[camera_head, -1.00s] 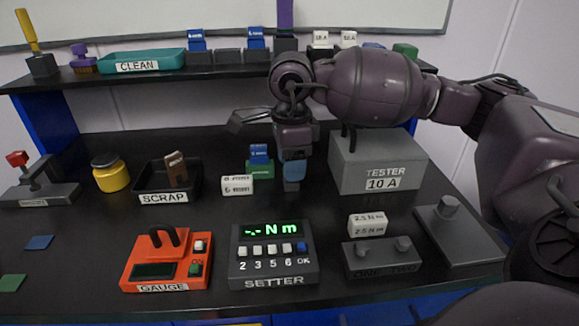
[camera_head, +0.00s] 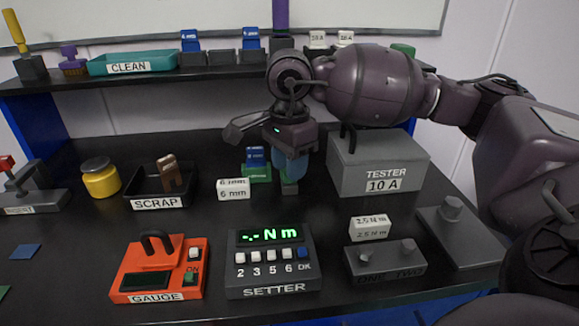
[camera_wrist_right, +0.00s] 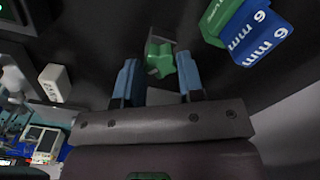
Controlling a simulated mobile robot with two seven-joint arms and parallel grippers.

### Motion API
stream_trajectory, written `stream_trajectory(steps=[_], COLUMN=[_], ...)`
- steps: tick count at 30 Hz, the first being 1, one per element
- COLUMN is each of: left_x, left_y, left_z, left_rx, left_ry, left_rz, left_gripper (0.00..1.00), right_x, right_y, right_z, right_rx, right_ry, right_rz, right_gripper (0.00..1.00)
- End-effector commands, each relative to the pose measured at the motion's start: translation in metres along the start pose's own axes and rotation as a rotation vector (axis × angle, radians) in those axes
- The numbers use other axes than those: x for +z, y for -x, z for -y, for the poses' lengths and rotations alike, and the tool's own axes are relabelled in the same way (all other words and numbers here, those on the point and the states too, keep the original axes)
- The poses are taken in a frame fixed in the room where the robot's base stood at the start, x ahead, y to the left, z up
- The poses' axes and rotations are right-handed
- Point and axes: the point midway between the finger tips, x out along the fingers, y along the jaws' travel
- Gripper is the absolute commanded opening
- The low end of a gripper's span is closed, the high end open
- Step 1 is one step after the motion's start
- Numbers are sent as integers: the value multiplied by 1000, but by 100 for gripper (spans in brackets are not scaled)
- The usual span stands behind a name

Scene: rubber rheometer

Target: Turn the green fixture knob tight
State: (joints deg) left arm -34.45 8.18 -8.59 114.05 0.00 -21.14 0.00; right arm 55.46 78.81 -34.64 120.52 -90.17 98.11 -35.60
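The green fixture (camera_head: 257,175) stands mid-table with a blue 6 mm block (camera_head: 255,157) on it; the pair also shows at the upper right of the right wrist view, with the block (camera_wrist_right: 262,35). My right gripper (camera_head: 289,168) points down just right of it. In the right wrist view the blue fingers of the right gripper (camera_wrist_right: 157,80) are apart, with a green lobed knob (camera_wrist_right: 160,57) between and beyond their tips. Whether they touch the knob is unclear. The gripper hides the knob in the head view. My left gripper is out of view.
A white 6 mm block (camera_head: 233,189) stands left in front of the fixture. The grey tester (camera_head: 375,165) stands close to the right of the gripper. The scrap tray (camera_head: 157,203), gauge (camera_head: 160,270) and setter (camera_head: 272,262) lie nearer or left.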

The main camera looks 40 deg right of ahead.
Motion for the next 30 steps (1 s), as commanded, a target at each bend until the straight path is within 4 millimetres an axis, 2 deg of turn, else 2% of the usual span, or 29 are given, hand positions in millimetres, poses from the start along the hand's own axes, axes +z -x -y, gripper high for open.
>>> stream_trajectory(steps=[5, 18, 30], left_x=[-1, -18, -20], left_y=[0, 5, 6], left_z=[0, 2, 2], left_rx=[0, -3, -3], left_ry=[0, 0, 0], left_rz=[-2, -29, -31], left_gripper=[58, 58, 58], right_x=[0, 0, 0], right_y=[0, 1, 0], right_z=[0, 0, 0], right_rx=[1, 1, 2], right_ry=[-18, -388, -431], right_rz=[0, 0, 1], right_gripper=[12, 12, 12])
